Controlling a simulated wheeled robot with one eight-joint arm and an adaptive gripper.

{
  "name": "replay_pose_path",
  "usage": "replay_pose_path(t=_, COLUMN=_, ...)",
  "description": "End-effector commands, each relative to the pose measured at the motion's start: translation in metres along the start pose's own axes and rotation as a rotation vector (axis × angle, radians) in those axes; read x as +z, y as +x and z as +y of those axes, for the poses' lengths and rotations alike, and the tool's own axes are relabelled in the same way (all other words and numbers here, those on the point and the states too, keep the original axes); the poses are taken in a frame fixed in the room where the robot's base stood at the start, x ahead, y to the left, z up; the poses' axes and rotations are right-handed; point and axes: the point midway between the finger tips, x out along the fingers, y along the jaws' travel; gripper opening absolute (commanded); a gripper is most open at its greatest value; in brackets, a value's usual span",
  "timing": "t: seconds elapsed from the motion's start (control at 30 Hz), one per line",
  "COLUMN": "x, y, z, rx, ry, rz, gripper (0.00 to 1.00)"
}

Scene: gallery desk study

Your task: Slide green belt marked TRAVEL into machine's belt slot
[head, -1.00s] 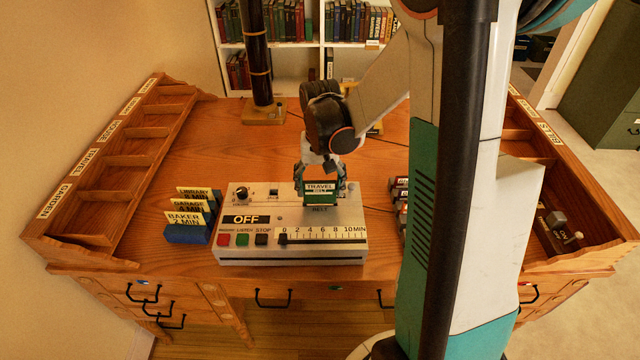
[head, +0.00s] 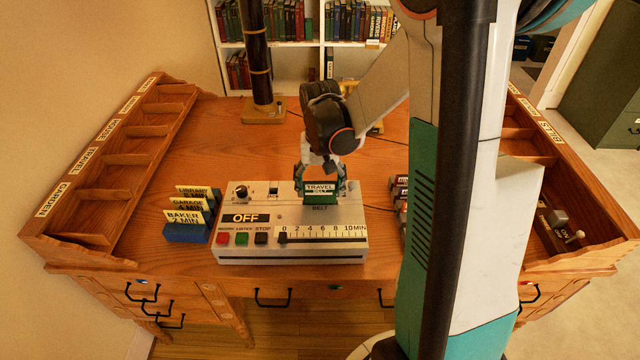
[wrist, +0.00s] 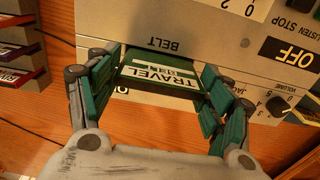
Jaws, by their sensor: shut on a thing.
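The green belt (head: 320,197) carries a white TRAVEL BELT label and stands at the top of the pale machine (head: 292,251), just behind its BELT marking. It also shows in the wrist view (wrist: 162,72), between the finger pads. My gripper (head: 321,184) is above the machine, shut on the belt from both sides. In the wrist view my gripper's fingers (wrist: 160,88) flank the belt's two ends. The belt slot is hidden by the belt, so I cannot tell how deep the belt sits. The machine's display reads OFF.
Blue holders (head: 187,233) with LIBRARY, GARAGE and BAKER cards stand left of the machine. Several dark labelled blocks (head: 399,185) stand to its right, partly behind my arm. Labelled racks (head: 127,159) line the desk's left side. The desk behind the machine is mostly clear.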

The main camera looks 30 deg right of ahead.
Motion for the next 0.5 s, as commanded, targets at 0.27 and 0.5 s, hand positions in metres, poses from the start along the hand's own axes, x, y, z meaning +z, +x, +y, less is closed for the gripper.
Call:
replay_pose_path(t=0.27, x=0.000, y=0.009, z=0.000, rx=0.000, ry=0.000, rz=0.000, gripper=0.58)
replay_pose_path(t=0.5, x=0.000, y=0.015, z=0.000, rx=0.000, ry=0.000, rz=0.000, gripper=0.58)
